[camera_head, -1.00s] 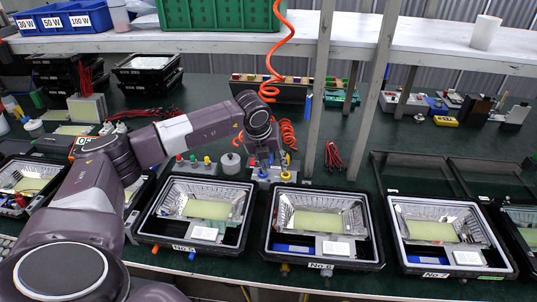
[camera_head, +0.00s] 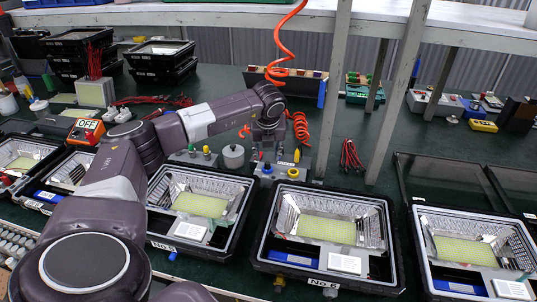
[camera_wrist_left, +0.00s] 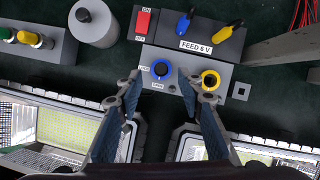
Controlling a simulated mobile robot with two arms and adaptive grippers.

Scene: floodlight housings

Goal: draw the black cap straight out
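My left gripper (camera_head: 268,152) points down over a grey test block (camera_head: 281,171). In the left wrist view its two fingers (camera_wrist_left: 161,88) are spread, with nothing between the tips. On the block (camera_wrist_left: 190,60), a blue ring with a black centre (camera_wrist_left: 162,70) lies between the fingertips. A yellow ring with a black round piece (camera_wrist_left: 210,79) lies just right of the right fingertip, partly hidden by it. I cannot tell for sure which black piece is the cap. My right gripper is not in view.
A FEED 6 V box (camera_wrist_left: 198,40) with a red switch (camera_wrist_left: 143,22) and blue and yellow plugs adjoins the block. A grey cylinder (camera_wrist_left: 93,22) stands to its left. Open floodlight housings (camera_head: 325,230) line the near side. A metal post (camera_head: 333,90) stands right of the gripper.

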